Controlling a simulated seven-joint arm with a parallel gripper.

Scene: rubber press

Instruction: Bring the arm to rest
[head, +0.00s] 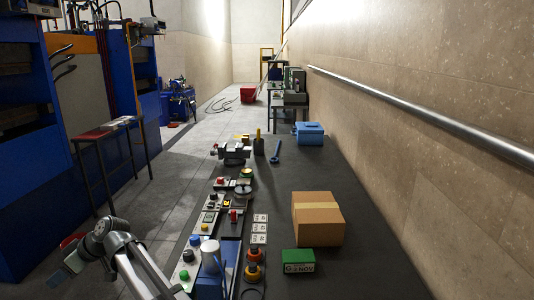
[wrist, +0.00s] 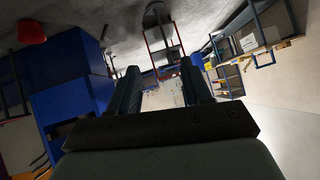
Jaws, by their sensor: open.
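My arm (head: 137,262) shows at the lower left of the head view, bent to the left of the bench and raised above the floor. Its end hangs at the lower left, and the fingers are too small to make out there. In the wrist view my gripper (wrist: 160,75) has its two dark fingers apart, with only background between them. It holds nothing and touches nothing that I can see. The wrist view is tilted, with the floor along the top of the picture.
The dark bench (head: 365,262) carries a cardboard box (head: 318,218), a green box (head: 298,262), control boxes with buttons (head: 209,218), a vise (head: 233,153) and a blue toolbox (head: 309,133). Blue presses (head: 35,190) and a small side table (head: 103,133) stand left. Floor (head: 180,170) lies between.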

